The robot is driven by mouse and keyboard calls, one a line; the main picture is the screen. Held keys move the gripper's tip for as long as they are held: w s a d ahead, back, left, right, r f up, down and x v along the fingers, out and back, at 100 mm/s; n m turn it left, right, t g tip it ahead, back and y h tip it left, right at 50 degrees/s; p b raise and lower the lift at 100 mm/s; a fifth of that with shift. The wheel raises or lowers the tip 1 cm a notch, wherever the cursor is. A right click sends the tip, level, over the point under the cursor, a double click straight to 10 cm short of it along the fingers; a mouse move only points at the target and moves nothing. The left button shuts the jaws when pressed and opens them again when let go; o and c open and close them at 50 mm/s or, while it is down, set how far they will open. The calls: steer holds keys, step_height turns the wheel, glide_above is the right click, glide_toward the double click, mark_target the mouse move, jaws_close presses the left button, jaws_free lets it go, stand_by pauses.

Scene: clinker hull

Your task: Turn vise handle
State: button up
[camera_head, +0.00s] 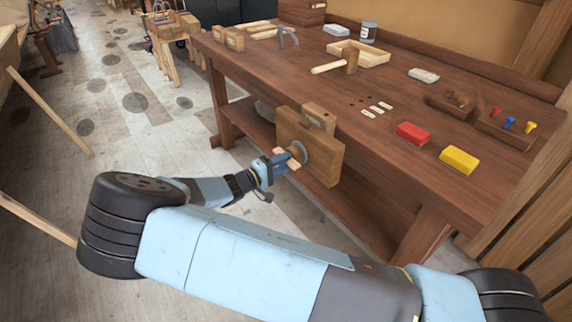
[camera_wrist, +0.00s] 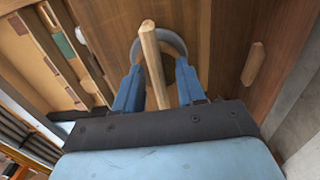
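The wooden vise (camera_head: 325,163) is fixed to the near end of the workbench, with a round grey metal hub (camera_head: 299,151) on its front face. Its pale wooden handle bar (camera_wrist: 152,60) crosses the hub (camera_wrist: 176,43) in the wrist view, standing nearly upright and slightly tilted. My gripper (camera_head: 284,162) is at the handle. In the wrist view my gripper's two blue fingers (camera_wrist: 158,72) stand apart, one on each side of the bar. Gaps show between fingers and bar, so it looks open around the handle. The lower end of the bar is hidden by my gripper.
The workbench top (camera_head: 330,100) holds a mallet (camera_head: 340,64), a red block (camera_head: 413,133), a yellow block (camera_head: 459,159) and a tray (camera_head: 360,54). A bench leg (camera_head: 424,236) stands right of the vise. The floor (camera_head: 130,100) left of the bench is mostly free.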

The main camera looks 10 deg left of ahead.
steer(key=shift+a, duration=0.1)
steer(key=v, duration=1.3)
steer(key=shift+s, duration=0.3)
steer(key=shift+s+a+f, duration=0.1)
